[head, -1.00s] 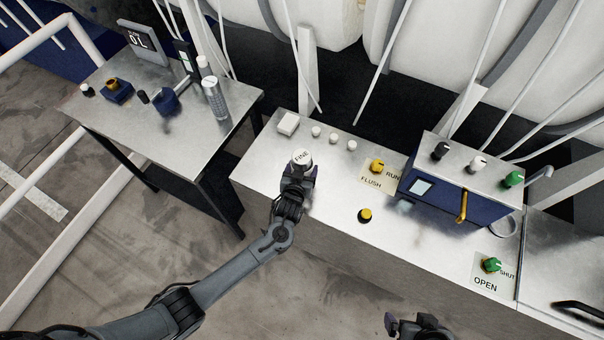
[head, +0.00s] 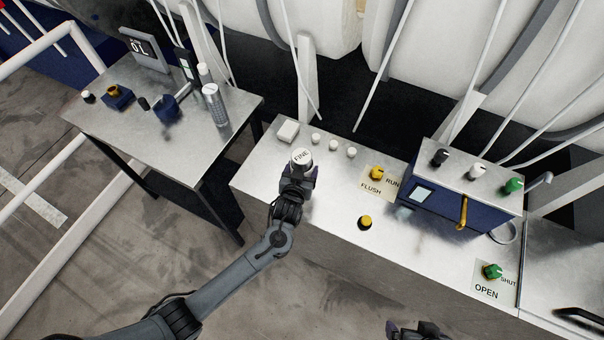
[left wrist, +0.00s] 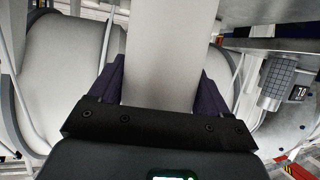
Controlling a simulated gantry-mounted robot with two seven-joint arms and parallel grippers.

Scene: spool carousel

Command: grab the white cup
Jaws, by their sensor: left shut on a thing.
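The white cup (head: 302,156) has a round white top marked "FINE" and stands near the left end of the long metal bench. My left gripper (head: 299,176) is shut on it from the front. In the left wrist view the pale, smooth body of the cup (left wrist: 168,60) fills the space between the two dark fingers. Its lower part is hidden behind the gripper in the head view, so I cannot tell whether it touches the bench. My right gripper (head: 418,331) shows only partly at the bottom edge, away from the bench top; its opening is unclear.
A white box (head: 288,131) and small white knobs (head: 333,145) sit behind the cup. A yellow flush knob (head: 376,173), a yellow button (head: 365,222) and a blue machine (head: 460,200) are to the right. A side table (head: 150,140) holds small instruments.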

